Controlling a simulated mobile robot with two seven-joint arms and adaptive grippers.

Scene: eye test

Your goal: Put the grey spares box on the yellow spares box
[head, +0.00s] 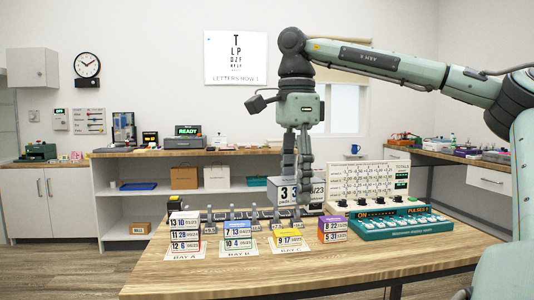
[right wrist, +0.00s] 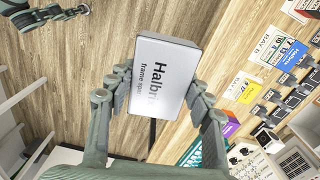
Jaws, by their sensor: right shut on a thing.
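The grey spares box (head: 316,191) is held in my right gripper (head: 297,180), in the air above the table. In the right wrist view the grey box (right wrist: 165,75) shows its lettered grey face between the two fingers of my right gripper (right wrist: 160,90). The yellow spares box (head: 288,238) stands on the Bay C card, in front of and slightly below the grey box in the head view; the two are apart. The yellow box also shows in the right wrist view (right wrist: 240,91), right of the gripper. What looks like my left gripper (right wrist: 50,15) is partly in the right wrist view's top left corner.
A blue box (head: 238,236) stands on Bay B and a stack of boxes (head: 185,233) on Bay A. A purple box (head: 332,230) is right of the yellow one. A teal panel (head: 395,226) and a board (head: 368,182) stand right. The wooden table's front (head: 230,277) is clear.

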